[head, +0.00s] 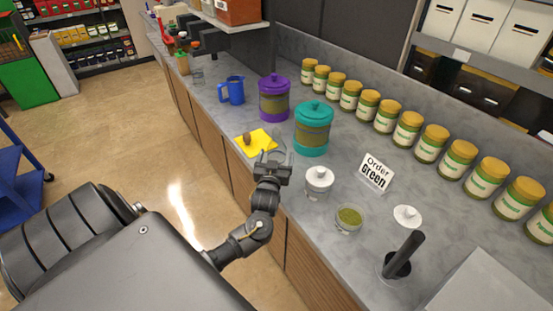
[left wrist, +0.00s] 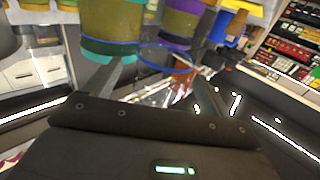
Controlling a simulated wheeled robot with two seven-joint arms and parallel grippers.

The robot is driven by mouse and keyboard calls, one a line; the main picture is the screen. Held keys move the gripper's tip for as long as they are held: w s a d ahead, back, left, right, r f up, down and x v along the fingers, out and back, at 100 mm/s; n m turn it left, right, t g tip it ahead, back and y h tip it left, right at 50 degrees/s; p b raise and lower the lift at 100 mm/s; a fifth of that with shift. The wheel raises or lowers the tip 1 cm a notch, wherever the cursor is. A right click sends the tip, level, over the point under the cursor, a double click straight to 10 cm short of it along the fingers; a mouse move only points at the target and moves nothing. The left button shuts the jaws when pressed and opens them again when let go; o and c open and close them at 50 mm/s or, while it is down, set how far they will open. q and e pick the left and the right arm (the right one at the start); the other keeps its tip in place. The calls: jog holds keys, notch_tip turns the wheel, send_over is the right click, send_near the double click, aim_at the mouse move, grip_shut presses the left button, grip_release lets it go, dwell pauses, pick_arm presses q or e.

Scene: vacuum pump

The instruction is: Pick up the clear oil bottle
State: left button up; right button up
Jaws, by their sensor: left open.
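My left gripper (head: 272,168) is open at the counter's front edge, its fingers pointing away along the counter. A clear, see-through object (head: 278,152) shows just beyond the fingertips, partly hidden by the gripper; I cannot tell for sure that it is the oil bottle. In the left wrist view, a transparent shape with a blue rim (left wrist: 166,70) shows between and beyond the open fingers (left wrist: 155,75). I cannot tell whether the fingers touch it. Another small clear container (head: 197,77) stands farther back on the counter. My right gripper is not in view.
A teal-lidded jar (head: 312,130) and purple-lidded jar (head: 273,98) stand beyond the gripper. A yellow cloth (head: 255,142) with a brown item lies left. A white-lidded jar (head: 318,183), green powder dish (head: 348,219) and order sign (head: 376,172) are right. Several gold-lidded jars line the wall.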

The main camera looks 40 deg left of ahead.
pick_arm(q)
jog(key=p+x, duration=0.1)
jog(key=x, duration=0.3)
jog(key=shift+w+a, duration=0.1)
jog(key=shift+a, duration=0.05)
jog(key=shift+r, duration=0.1)
jog(key=c, duration=1.2)
